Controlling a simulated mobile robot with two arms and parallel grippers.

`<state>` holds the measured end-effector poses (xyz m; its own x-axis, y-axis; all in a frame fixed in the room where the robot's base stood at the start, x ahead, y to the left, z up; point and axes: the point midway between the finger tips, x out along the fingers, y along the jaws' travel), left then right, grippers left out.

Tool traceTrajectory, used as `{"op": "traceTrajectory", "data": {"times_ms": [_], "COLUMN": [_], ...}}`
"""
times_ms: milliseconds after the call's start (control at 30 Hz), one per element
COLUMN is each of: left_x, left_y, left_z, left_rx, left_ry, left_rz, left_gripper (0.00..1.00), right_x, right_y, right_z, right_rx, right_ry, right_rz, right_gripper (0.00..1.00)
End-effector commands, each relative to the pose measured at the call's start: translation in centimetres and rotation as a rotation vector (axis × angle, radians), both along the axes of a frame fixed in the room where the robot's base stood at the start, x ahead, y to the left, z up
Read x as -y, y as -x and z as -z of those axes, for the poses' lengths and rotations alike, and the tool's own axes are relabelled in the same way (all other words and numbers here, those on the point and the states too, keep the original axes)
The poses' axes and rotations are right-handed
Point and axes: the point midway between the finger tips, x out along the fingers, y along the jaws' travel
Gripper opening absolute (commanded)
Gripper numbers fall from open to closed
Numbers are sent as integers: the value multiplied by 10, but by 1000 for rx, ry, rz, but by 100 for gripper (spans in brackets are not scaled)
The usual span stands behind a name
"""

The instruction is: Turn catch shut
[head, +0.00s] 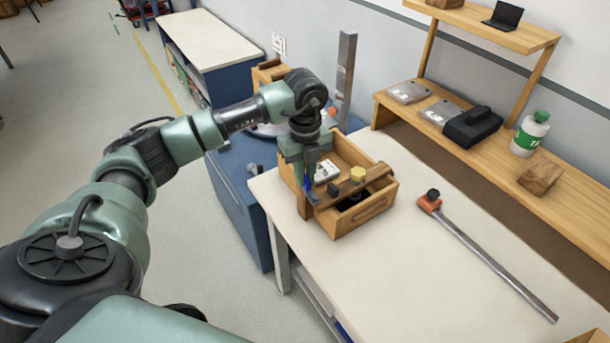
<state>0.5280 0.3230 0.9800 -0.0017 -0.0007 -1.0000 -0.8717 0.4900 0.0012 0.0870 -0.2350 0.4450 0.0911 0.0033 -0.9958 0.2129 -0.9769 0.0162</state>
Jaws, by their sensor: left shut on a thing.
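An open wooden box (370,214) stands on the left end of the cream-topped bench. A brown wooden bar, which looks like the catch (340,187), lies across the box top with a yellow knob (357,174) on it. My left gripper (308,195) comes down from above at the box's near left side. Its fingers are shut on the left end of the bar, though the exact contact is small and partly hidden by the fingers. My right gripper is not in view.
A white item (326,171) lies inside the box. A long metal bar with an orange head (485,250) lies on the bench to the right. A wooden shelf along the wall holds a green-capped bottle (530,133) and a black case (472,127). The bench between is clear.

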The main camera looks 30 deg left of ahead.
Motion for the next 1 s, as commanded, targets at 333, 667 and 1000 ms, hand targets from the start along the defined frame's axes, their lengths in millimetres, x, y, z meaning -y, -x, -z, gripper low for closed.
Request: {"op": "traceTrajectory", "data": {"times_ms": [333, 667, 1000], "left_x": [-1, -1, -1], "left_y": [-2, -2, -2], "left_z": [-2, -3, -2], "left_rx": [8, 8, 6], "left_ry": [-1, -1, -1], "left_rz": [-121, -140, -138], "left_gripper": [0, 0, 36], "right_x": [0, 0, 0], "right_y": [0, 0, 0], "right_z": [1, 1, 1], "right_rx": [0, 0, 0], "right_ry": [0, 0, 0], "right_rz": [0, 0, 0], "right_gripper": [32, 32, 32]}}
